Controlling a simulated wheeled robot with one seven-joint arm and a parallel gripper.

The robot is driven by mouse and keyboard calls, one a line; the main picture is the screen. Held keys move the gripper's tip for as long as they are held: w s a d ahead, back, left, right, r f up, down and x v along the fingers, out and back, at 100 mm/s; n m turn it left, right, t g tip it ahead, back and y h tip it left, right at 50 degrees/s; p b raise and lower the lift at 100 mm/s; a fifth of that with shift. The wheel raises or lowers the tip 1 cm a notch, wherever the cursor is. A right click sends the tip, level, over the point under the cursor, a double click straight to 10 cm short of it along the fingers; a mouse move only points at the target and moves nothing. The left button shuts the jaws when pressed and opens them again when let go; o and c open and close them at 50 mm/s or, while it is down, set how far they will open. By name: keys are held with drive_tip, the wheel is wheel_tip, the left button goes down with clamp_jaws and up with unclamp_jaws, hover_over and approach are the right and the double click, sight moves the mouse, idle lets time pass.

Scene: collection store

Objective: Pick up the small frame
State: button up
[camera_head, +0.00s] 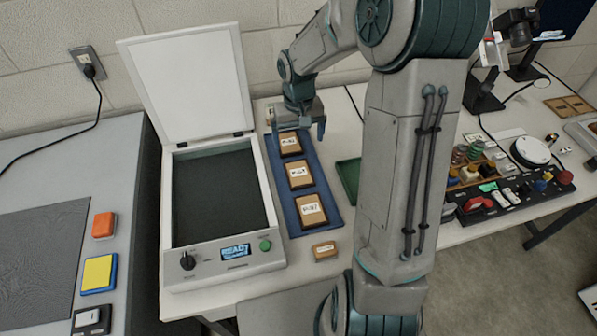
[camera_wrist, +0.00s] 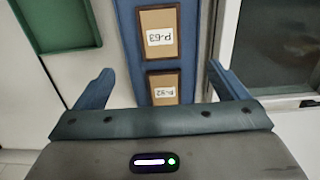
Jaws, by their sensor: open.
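Three brown frames with white labels lie in a row in a long blue tray (camera_head: 322,186): a far one (camera_head: 290,150), a middle one (camera_head: 300,184) and a near one (camera_head: 312,220). The far one looks smallest in the head view, though it is also farthest away. My gripper (camera_head: 297,126) is open and empty above the tray's far end, by the far frame. In the wrist view, two frames show beyond and between the open fingers (camera_wrist: 161,71): one labelled P-63 (camera_wrist: 158,21) and a closer one (camera_wrist: 163,79), partly cut off by my gripper. Their labels appear upside down.
A scanner with a raised lid (camera_head: 190,85) stands close left of the tray. A small labelled wooden block (camera_head: 325,250) lies just in front of it. A green tray (camera_head: 348,172) is to the right, partly hidden by my arm. A crowded black tray (camera_head: 515,203) sits farther right.

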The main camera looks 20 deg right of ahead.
hover_over(299, 173)
drive_tip(key=f, duration=0.7)
drive_tip(key=shift+w+f, duration=0.25)
drive_tip(key=shift+f, duration=0.1)
drive_tip(key=shift+s+f+p, duration=0.2)
drive_tip(key=shift+f+p, duration=0.1)
drive_tip(key=shift+f, duration=2.3)
drive_tip(key=c, duration=1.1)
